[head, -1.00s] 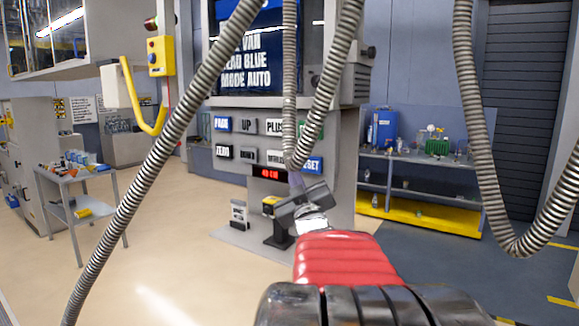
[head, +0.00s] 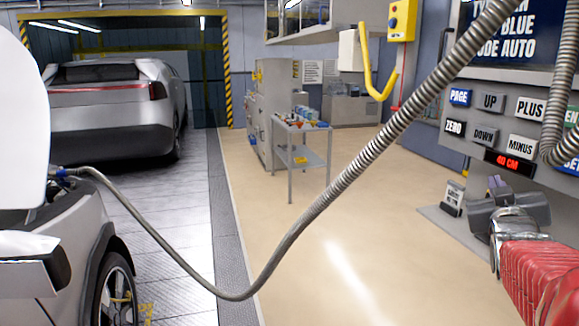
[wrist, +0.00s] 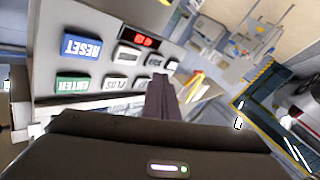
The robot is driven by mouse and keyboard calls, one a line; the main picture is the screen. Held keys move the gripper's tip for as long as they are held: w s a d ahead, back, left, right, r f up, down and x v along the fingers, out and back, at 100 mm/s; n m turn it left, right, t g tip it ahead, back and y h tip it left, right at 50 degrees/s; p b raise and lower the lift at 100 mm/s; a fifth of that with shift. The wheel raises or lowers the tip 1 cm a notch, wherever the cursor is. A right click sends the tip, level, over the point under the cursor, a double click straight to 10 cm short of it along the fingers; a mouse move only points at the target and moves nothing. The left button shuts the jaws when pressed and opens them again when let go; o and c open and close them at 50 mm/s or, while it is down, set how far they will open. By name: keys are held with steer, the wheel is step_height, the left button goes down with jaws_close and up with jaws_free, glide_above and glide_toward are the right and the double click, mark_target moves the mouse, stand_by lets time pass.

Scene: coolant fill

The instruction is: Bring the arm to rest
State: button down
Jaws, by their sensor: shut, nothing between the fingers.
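My gripper (head: 497,184) shows at the lower right of the head view, at the end of my red-sleeved arm. It is in front of the button panel (head: 475,165), and I cannot tell the exact gap. In the wrist view the two dark fingers (wrist: 163,97) are together with nothing between them. That view is upside down and shows a blue RESET button (wrist: 81,46), a green ENTER button (wrist: 74,84) and a red lit display (wrist: 146,40). In the head view the display (head: 508,160) appears to read 40 CM.
A grey ribbed hose (head: 235,293) sags from above to a blue connector (head: 62,172) at the open-hooded car (head: 55,265). A second silver car (head: 110,110) stands behind. A small cart (head: 300,150) holds bottles. The beige floor (head: 390,220) between is clear.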

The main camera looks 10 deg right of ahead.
steer(key=w+a+f+g+y, duration=0.15)
steer(key=a+f+y, duration=0.4)
steer(key=a, duration=0.75)
steer(key=s+a+f+n+g+y, duration=0.1)
steer(key=s+a+f+g+y, duration=0.1)
steer(key=s+a+f, duration=0.3)
steer(key=s+a+f+n+g+y, duration=0.1)
steer(key=s+a+f, duration=0.5)
steer(key=a, duration=0.6)
steer(key=s+a+f+n+g+y, duration=0.1)
steer(key=s+a+f+g+y, duration=0.2)
steer(key=s+a, duration=0.4)
step_height(320, 180, down, 3)
steer(key=shift+a+r+g, duration=0.2)
steer(key=shift+a+g, duration=0.55)
steer(key=shift+a, duration=0.45)
